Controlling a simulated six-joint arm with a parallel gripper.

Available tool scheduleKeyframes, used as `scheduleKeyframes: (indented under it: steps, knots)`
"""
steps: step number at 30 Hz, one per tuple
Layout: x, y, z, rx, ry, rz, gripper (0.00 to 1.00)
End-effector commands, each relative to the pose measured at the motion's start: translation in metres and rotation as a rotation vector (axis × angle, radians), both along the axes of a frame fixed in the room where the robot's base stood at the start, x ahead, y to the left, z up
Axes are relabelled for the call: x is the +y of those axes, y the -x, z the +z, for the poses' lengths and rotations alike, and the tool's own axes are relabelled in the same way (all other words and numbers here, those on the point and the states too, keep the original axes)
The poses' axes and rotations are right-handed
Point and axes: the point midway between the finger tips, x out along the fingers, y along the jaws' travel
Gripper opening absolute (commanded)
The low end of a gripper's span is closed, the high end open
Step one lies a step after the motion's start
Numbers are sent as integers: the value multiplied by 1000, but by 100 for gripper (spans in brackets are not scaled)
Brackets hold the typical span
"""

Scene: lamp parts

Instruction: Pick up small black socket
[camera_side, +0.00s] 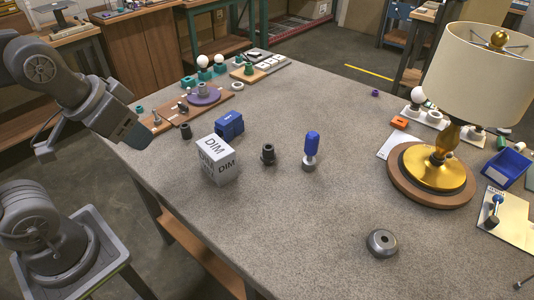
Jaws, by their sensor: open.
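Two small black socket-like parts stand on the grey table. One black part (268,154) is near the middle, right of the white DIM cube. The other, smaller black part (186,131) is on the left, behind the cube and in front of the brown board. I cannot tell for certain which one the task names. My gripper (141,139) is at the table's left edge, left of both parts and apart from them. It is open, holding nothing that I can see; its fingers are hard to make out.
The DIM cube (217,158) and a blue block (229,125) stand near the black parts. A blue-topped bulb-like part (311,149) is to the right. A lamp (434,172) fills the right side, and a metal ring (381,243) lies in front. The front middle is clear.

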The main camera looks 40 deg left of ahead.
Motion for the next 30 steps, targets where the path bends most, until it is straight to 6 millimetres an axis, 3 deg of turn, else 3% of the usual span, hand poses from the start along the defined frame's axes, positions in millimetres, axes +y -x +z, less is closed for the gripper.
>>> scheduleKeyframes:
  steps: [5,16,23,26,30]
  knots:
    - [0,0,0,0,0,0,43]
    - [0,0,0,0,0,0,76]
    - [0,-1,0,1,0,2,76]
    - [0,-10,2,11,2,21,76]
    - [0,-42,5,41,9,93,76]
